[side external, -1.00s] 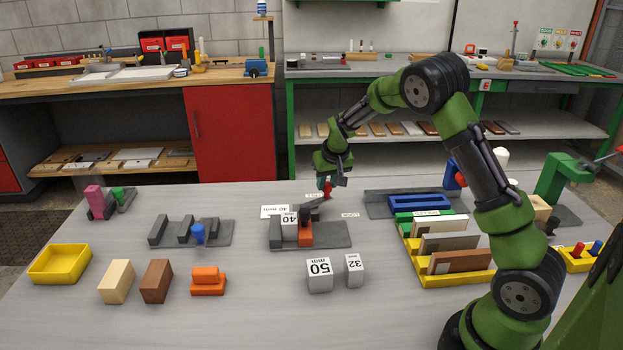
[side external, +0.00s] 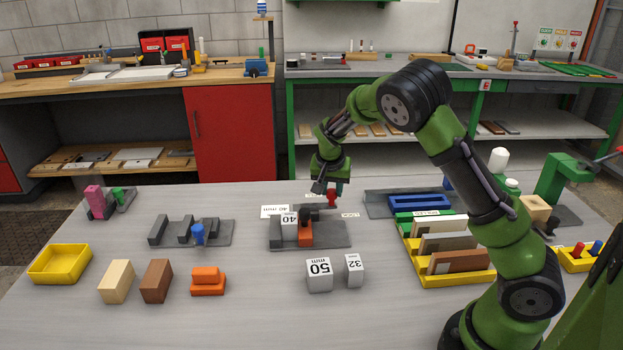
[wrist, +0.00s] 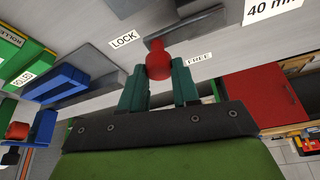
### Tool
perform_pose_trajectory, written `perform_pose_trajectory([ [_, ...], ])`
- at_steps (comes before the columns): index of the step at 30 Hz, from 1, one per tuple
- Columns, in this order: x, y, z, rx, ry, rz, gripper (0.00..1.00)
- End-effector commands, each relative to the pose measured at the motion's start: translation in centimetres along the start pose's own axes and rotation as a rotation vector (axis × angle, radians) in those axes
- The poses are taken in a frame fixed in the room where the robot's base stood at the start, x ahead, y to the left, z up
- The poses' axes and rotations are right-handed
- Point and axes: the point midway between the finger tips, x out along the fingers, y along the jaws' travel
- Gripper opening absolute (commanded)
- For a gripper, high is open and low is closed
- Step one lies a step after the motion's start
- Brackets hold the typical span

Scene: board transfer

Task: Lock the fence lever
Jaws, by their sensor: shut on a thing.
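The fence lever's red knob (side external: 332,199) stands at the far side of the grey fence fixture (side external: 335,235). In the wrist view the red knob (wrist: 158,58) sits between the green fingers of my gripper (wrist: 158,82), which is shut on it. My gripper (side external: 328,188) also shows in the side view, tilted down over the knob. A LOCK label (wrist: 124,39) and a FREE label (wrist: 199,59) lie on either side of the knob in the wrist view.
White 50 (side external: 319,275) and 32 (side external: 354,270) blocks stand in front. A yellow rack (side external: 450,276) with boards stands right. The table between the fixture and rack is mostly clear.

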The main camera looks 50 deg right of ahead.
Motion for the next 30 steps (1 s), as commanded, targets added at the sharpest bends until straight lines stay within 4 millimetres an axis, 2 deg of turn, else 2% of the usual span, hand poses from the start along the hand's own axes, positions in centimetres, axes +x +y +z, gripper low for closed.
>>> perform_pose_trajectory([
  [10, -0.1, 0.1, 0.1, 0.008, -0.005, 0.002, 0.0],
  [11, -0.1, 0.1, 0.1, 0.008, -0.005, 0.002, 0.34],
  [15, 0.0, 0.0, 0.1, 0.006, -0.004, 0.002, 0.55],
  [25, -0.2, 0.0, 0.1, 0.004, -0.002, 0.001, 0.56],
  [30, -2.1, -0.1, 0.1, 0.002, -0.001, -0.003, 0.56],
])
